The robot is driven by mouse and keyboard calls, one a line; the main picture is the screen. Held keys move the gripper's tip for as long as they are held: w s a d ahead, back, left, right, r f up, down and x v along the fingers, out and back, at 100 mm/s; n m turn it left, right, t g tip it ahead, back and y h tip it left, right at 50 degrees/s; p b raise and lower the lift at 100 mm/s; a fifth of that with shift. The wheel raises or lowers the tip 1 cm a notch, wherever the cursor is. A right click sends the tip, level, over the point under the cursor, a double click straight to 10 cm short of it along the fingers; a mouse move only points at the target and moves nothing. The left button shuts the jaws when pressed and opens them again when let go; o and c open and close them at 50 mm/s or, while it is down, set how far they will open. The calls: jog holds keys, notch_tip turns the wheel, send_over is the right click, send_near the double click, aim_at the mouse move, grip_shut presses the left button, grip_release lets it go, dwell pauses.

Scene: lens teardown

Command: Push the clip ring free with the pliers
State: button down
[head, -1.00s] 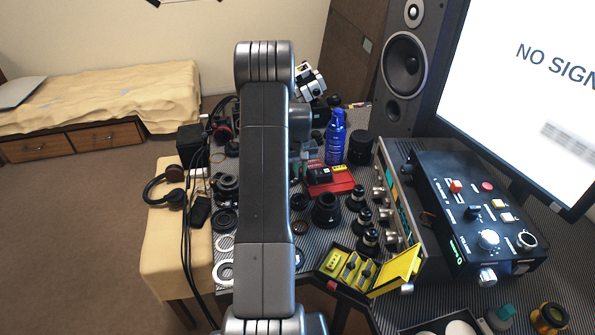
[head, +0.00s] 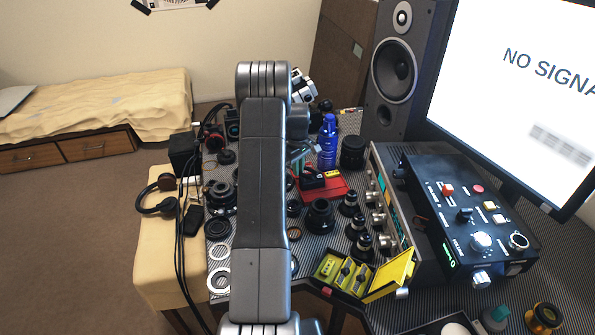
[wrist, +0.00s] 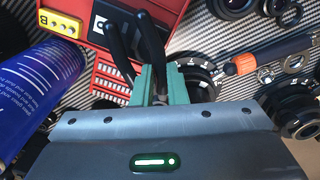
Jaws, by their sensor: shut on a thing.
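My gripper (wrist: 163,84) shows in the wrist view with its green fingers shut on the pliers (wrist: 150,45). The black handles of the pliers stick out past the fingers, over the red case. The plier jaws are hidden by the gripper body. A black lens part with white numbers (wrist: 201,76) lies just right of the fingers, partly covered by them. I cannot pick out the clip ring in either view. In the head view my arm hides most of the gripper.
A blue bottle (head: 327,146) stands close to the gripper, also at left in the wrist view (wrist: 40,100). A red case (head: 325,189), several lenses (head: 320,215) and a yellow box (head: 388,275) crowd the bench. A speaker (head: 395,65) and control box (head: 470,215) stand at right.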

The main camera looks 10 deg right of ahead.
jog(key=shift+w+n, duration=0.4)
jog(key=shift+n, duration=0.1)
jog(key=shift+s+d+r, duration=0.1)
jog(key=shift+s+d, duration=0.45)
jog(key=shift+d, duration=0.05)
jog(key=shift+r+p, duration=1.2)
jog(key=shift+r, duration=1.7)
